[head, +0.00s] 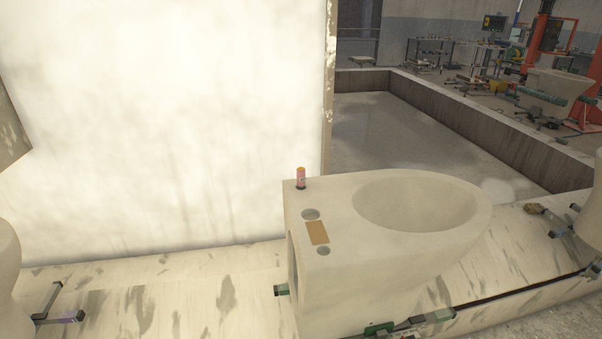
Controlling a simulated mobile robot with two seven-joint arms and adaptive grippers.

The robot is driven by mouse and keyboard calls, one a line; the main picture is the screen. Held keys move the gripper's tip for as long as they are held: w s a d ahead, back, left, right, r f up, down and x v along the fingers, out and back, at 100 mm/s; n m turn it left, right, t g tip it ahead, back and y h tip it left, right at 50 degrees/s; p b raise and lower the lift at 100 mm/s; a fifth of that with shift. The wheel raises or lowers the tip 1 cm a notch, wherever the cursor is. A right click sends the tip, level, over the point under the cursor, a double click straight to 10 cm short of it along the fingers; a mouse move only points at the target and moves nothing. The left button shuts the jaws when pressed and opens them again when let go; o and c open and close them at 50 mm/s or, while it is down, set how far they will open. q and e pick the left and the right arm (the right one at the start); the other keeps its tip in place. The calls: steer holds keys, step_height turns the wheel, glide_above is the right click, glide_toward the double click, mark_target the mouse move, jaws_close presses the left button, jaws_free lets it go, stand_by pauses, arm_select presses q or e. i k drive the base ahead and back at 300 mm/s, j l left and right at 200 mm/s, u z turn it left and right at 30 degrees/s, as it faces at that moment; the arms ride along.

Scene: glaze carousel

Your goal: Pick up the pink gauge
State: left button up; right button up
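The pink gauge (301,178) is a small pink cylinder with an orange-yellow top and a dark base. It stands upright at the back left corner of the flat deck of a cream toilet-shaped piece (350,270). Nothing touches it from the sides. Neither of my grippers shows in the head view.
A tan rectangular patch (317,232) lies between two round holes on the deck. The piece stands on a stained pale ledge (180,300) with metal brackets (55,310). A pale wall panel (160,120) rises behind at left. A walled pit floor (420,135) lies behind right.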

mark_target(300, 171)
steer(key=z, duration=0.75)
steer(key=k+j+z, duration=0.15)
steer(key=z, duration=0.35)
steer(key=k+j+z, duration=0.2)
steer(key=z, duration=0.25)
steer(key=k+j, duration=0.15)
steer(key=k, duration=0.15)
steer(key=k+j, duration=0.15)
steer(key=k, duration=0.15)
steer(key=i, duration=0.5)
